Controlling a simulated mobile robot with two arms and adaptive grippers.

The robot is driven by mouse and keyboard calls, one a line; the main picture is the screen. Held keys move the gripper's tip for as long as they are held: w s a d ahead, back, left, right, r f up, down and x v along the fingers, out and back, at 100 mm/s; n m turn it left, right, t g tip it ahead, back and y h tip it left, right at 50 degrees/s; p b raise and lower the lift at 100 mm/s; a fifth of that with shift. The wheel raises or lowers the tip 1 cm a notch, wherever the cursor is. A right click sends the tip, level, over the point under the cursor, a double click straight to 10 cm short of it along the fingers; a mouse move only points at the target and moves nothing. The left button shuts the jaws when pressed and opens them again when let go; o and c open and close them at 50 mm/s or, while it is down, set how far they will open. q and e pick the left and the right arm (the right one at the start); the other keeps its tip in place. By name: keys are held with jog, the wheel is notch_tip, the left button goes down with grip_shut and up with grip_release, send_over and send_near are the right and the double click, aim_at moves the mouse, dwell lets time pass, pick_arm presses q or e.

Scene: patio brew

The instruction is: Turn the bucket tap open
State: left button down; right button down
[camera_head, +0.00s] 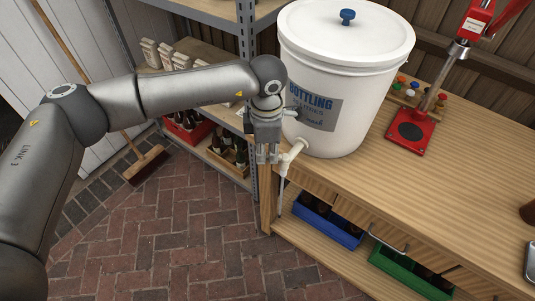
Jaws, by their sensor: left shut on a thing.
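The white bottling bucket (345,75) stands on the wooden bench, with its lid on and a blue knob on top. Its white tap (294,152) sticks out low on the bucket's left side, over the bench's edge. A thin wand hangs down from the tap. My left gripper (267,157) points down right beside the tap and is shut on part of it. The fingers hide the gripped part, so I cannot tell how far the tap is turned. My right gripper is not in view.
A red bench capper (410,131) stands right of the bucket, with coloured caps behind it. Blue (326,222) and green (408,272) crates sit on the lower shelf. A grey shelf post (247,60) rises close behind my left gripper. A broom (145,163) leans at left.

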pick_arm(q)
jog(key=s+n+b, duration=0.1)
jog(key=n+b, duration=0.4)
jog(key=s+d+n+b, duration=0.1)
jog(key=n+b, duration=0.1)
jog(key=n, duration=0.1)
jog(key=shift+s+d, duration=0.1)
jog(key=shift+s, duration=0.25)
jog(key=shift+r, duration=0.1)
jog(key=c, duration=1.5)
grip_release()
notch_tip(320, 180, up, 12)
jog(key=shift+f, duration=0.1)
